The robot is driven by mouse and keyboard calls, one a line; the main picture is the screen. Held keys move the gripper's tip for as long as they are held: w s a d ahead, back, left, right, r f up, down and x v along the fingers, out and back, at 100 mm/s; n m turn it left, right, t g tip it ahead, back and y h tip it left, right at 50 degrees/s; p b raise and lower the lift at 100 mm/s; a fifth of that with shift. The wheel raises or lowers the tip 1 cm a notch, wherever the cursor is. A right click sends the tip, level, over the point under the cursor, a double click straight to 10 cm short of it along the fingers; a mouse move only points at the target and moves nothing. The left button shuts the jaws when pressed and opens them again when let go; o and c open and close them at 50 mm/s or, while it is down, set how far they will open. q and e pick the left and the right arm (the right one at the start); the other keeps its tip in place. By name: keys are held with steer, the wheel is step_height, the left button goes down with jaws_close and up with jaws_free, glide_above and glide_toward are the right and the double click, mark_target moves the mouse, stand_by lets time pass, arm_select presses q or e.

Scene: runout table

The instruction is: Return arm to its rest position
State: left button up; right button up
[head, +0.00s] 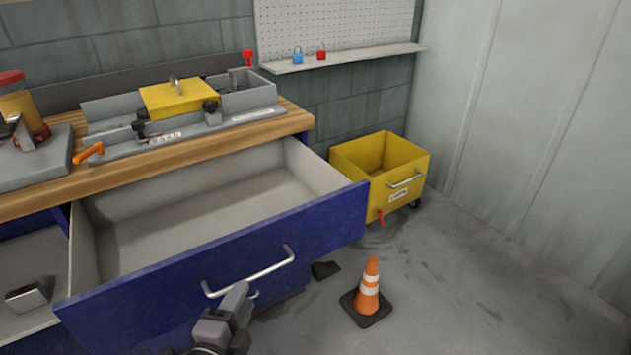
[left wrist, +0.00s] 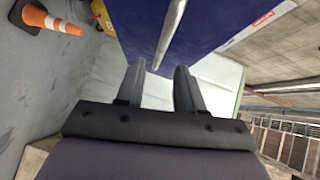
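My left gripper (head: 236,298) is at the bottom of the head view, in front of the open drawer's blue front. In the left wrist view its two fingers (left wrist: 158,72) stand apart, with nothing seen held between them. The silver drawer handle (head: 250,275) is close to the fingertips in the head view. The bar also shows beyond the fingers in the left wrist view (left wrist: 169,32); I cannot tell whether they touch. The drawer (head: 215,262) is pulled far out, and its visible inside is empty. My right gripper is in neither view.
An orange cone (head: 368,285) stands on the floor right of the drawer. A yellow wheeled bin (head: 372,187) stands behind it by the wall. The wooden bench top (head: 190,153) carries a grey fixture with a yellow cover (head: 180,97). The floor at right is clear.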

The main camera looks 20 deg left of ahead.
arm_select(q)
steer(key=s+d+f+n+g+h+p, duration=0.3)
steer(key=s+f+n+g+p, duration=0.3)
steer(key=s+n, duration=0.5)
steer(key=shift+d+f+n+p, duration=0.35)
steer(key=shift+d+n, duration=0.2)
steer(key=shift+n, duration=0.55)
steer(key=shift+a, duration=0.1)
